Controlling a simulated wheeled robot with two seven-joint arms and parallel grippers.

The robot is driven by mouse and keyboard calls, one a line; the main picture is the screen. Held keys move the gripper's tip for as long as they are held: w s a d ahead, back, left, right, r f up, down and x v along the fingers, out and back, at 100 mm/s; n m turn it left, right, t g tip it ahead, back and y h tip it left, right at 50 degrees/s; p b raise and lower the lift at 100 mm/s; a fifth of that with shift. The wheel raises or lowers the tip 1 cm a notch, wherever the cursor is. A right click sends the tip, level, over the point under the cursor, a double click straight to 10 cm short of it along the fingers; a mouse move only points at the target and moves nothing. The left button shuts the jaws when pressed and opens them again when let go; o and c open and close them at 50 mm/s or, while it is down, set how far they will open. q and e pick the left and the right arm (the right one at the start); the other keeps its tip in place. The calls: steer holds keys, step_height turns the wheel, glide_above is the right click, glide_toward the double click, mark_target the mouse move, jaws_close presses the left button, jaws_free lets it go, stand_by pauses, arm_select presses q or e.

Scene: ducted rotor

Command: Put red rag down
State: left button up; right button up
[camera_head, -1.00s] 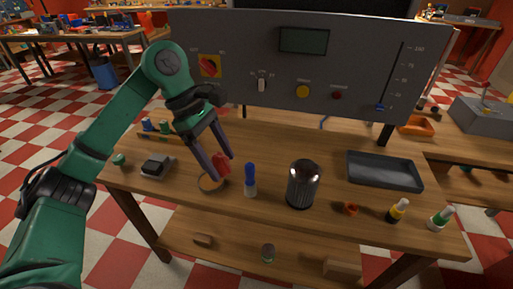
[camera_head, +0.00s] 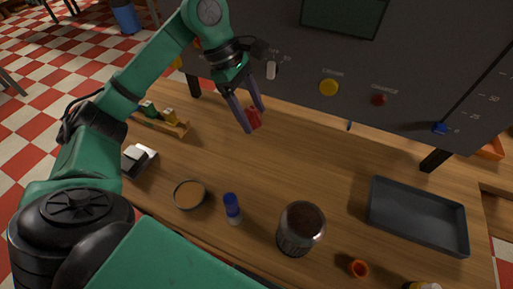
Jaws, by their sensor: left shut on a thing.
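My left gripper (camera_head: 250,119) is shut on the red rag (camera_head: 254,118), a small red bundle between its fingertips. It is over the back half of the wooden table (camera_head: 320,157), below the grey control panel (camera_head: 420,70). Whether the rag touches the table top I cannot tell. The round shallow dish (camera_head: 190,195) stands at the front left of the table with no rag in it. My right gripper is not in view.
A blue-capped bottle (camera_head: 232,208) and a dark ribbed cylinder (camera_head: 299,229) stand at the front. A wooden rack (camera_head: 163,122) is at left. The table's middle is clear.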

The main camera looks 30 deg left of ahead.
arm_select(q)
glide_above(257, 162)
steer(key=s+a, duration=0.1)
steer(key=a, duration=0.1)
step_height(257, 162, down, 6)
steer(key=f, duration=0.3)
steer(key=f+p, duration=0.1)
steer(key=f, duration=0.2)
steer(key=f+p, duration=0.1)
steer(key=f, duration=0.2)
steer(key=shift+w+d+f, duration=0.25)
steer(key=shift+w, duration=0.1)
steer(key=shift+w+f, duration=0.1)
steer(key=shift+f, duration=0.1)
steer(key=o, duration=1.1)
steer(key=shift+o, duration=0.2)
steer(key=shift+r, duration=0.2)
steer(key=shift+a+r, duration=0.15)
steer(key=shift+r, duration=0.05)
steer(key=b+v, duration=0.3)
steer(key=v, duration=0.8)
steer(key=shift+r, duration=0.25)
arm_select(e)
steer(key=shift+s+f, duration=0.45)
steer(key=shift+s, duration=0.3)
